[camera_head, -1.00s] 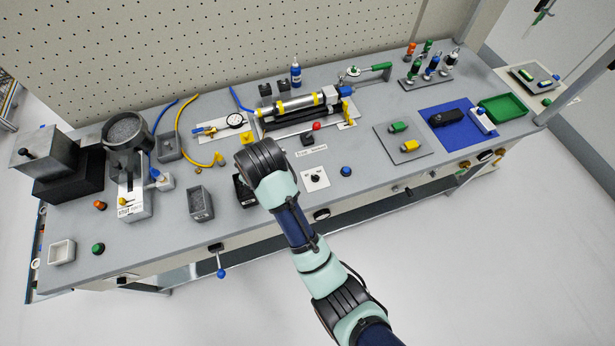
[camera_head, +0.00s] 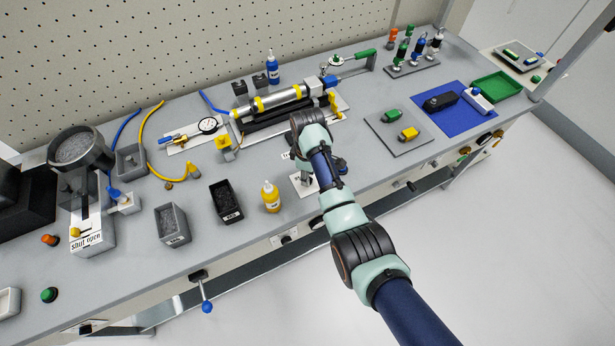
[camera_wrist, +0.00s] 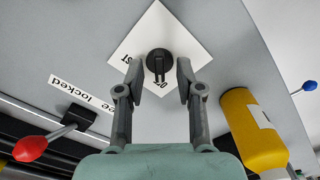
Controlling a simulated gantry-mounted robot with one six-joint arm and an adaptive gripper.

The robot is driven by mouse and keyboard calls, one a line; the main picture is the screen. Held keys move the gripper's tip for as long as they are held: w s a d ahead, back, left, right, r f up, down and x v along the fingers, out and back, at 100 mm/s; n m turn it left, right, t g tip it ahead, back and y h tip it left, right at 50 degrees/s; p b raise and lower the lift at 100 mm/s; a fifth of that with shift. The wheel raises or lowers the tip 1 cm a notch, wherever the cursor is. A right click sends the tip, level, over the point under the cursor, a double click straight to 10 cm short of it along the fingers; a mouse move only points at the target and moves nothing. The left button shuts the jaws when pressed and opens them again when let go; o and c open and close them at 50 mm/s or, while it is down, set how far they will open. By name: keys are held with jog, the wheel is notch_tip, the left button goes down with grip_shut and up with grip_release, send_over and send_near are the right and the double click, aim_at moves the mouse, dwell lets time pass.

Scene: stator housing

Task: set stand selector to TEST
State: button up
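The stand selector is a black round knob (camera_wrist: 158,62) with a raised grip bar, on a white square plate (camera_wrist: 190,35) in the wrist view. Partial lettering ending in "ST" shows left of the knob, and more lettering below it is partly hidden. My gripper (camera_wrist: 158,80) is open, with one finger on each side of the knob. Gaps show between the fingertips and the knob, and I cannot tell any contact. In the head view, part of the plate (camera_head: 299,184) shows beneath my arm, which hides the knob and most of my gripper.
A yellow bottle (camera_head: 270,197) stands close left of the plate; it also shows in the wrist view (camera_wrist: 255,130). A red-ended lever (camera_wrist: 30,148) and a "locked" label (camera_wrist: 80,94) lie left in the wrist view. A blue knob (camera_wrist: 310,86) is at right. A black bin (camera_head: 226,201) stands farther left.

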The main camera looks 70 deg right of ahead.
jog(key=shift+f, duration=0.35)
jog(key=shift+c, duration=0.3)
grip_shut()
